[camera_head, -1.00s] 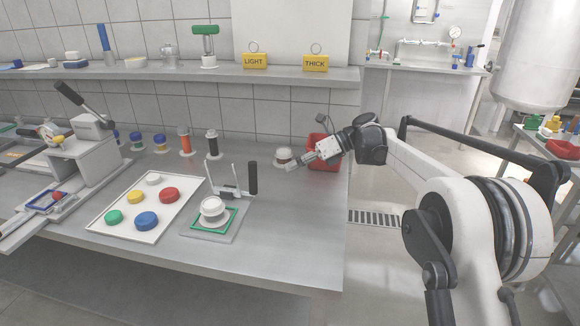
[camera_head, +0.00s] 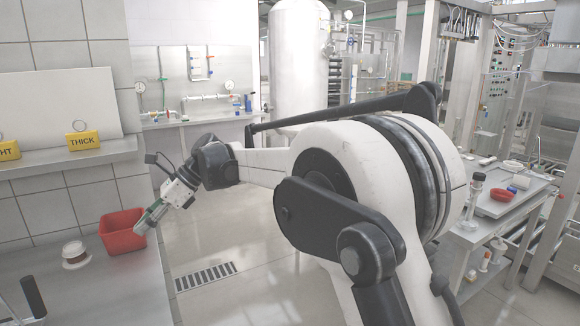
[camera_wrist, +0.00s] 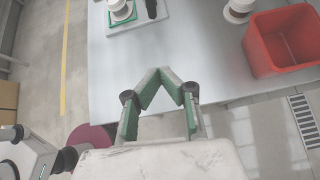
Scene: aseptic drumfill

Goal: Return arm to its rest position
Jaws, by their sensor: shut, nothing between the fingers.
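My gripper (camera_head: 142,226) is at the right end of the steel bench, beside the red bin (camera_head: 123,231) in the head view. In the wrist view my gripper (camera_wrist: 165,72) shows its green-lined fingers meeting at the tips, with nothing between them. The fingertips are over the bench top (camera_wrist: 200,45), near its edge. The red bin (camera_wrist: 258,60) is to the right of the fingers there. My arm reaches across the head view from the right.
A white round part with a dark red band (camera_head: 75,253) stands left of the bin. A yellow THICK sign (camera_head: 83,140) is on the shelf. A floor drain (camera_head: 205,276) lies right of the bench. A side table (camera_head: 490,215) holds a red dish at the right.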

